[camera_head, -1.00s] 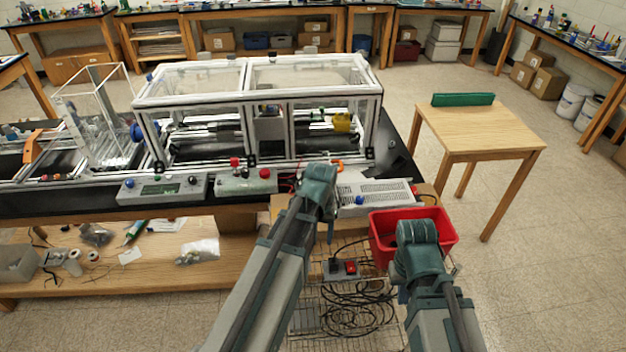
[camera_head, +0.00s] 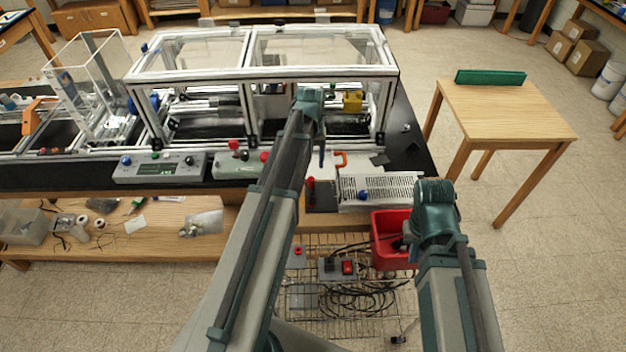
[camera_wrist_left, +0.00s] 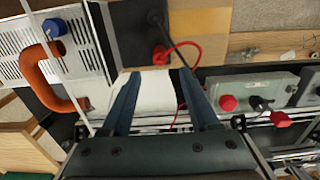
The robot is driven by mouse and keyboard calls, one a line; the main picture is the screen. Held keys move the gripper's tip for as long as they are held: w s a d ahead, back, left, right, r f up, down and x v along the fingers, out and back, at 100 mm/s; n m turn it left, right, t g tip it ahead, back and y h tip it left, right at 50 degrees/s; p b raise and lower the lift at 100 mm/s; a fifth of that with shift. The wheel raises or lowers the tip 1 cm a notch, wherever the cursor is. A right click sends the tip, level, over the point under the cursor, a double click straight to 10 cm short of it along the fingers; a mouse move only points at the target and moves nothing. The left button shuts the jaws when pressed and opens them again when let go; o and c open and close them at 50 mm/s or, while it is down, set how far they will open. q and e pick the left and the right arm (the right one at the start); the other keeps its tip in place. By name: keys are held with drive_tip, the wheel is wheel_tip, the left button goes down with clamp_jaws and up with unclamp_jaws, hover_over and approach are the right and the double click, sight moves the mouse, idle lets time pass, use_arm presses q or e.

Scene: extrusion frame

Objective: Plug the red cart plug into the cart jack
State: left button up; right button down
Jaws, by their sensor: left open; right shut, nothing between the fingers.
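A red plug-like piece with a red cable (camera_wrist_left: 161,55) is on a dark panel (camera_wrist_left: 134,32) in the left wrist view. A red piece (camera_head: 310,184) stands at the bench's front edge in the head view. My left gripper (camera_wrist_left: 160,98) is open and empty, its fingers pointing toward the dark panel, apart from the red piece. My right gripper (camera_head: 408,238) is by the red bin; its fingers are mostly hidden. A small grey plate with a red part (camera_head: 298,252) is on the wire cart (camera_head: 372,325); I cannot tell whether it is the jack.
A grey box with a red switch (camera_head: 337,268) and coiled black cables lie on the cart, beside the red bin (camera_head: 391,262). A vented white unit (camera_head: 378,190) and control boxes (camera_head: 160,168) line the bench front, before the extrusion frame (camera_head: 262,75). An orange handle (camera_wrist_left: 48,80) is near my left fingers.

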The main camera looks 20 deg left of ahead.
sight(311, 178)
use_arm(q)
drive_tip(key=shift+f, duration=0.1)
wheel_tip(311, 178, down, 9)
drive_tip(key=b, duration=0.9)
idle(0.8)
clamp_jaws()
drive_tip(key=shift+r, duration=0.3)
idle(1.3)
drive_tip(key=shift+r+p, duration=2.85)
drive_tip(key=shift+p, duration=0.2)
drive_tip(key=shift+s+f, duration=0.1)
drive_tip(key=shift+s, duration=0.1)
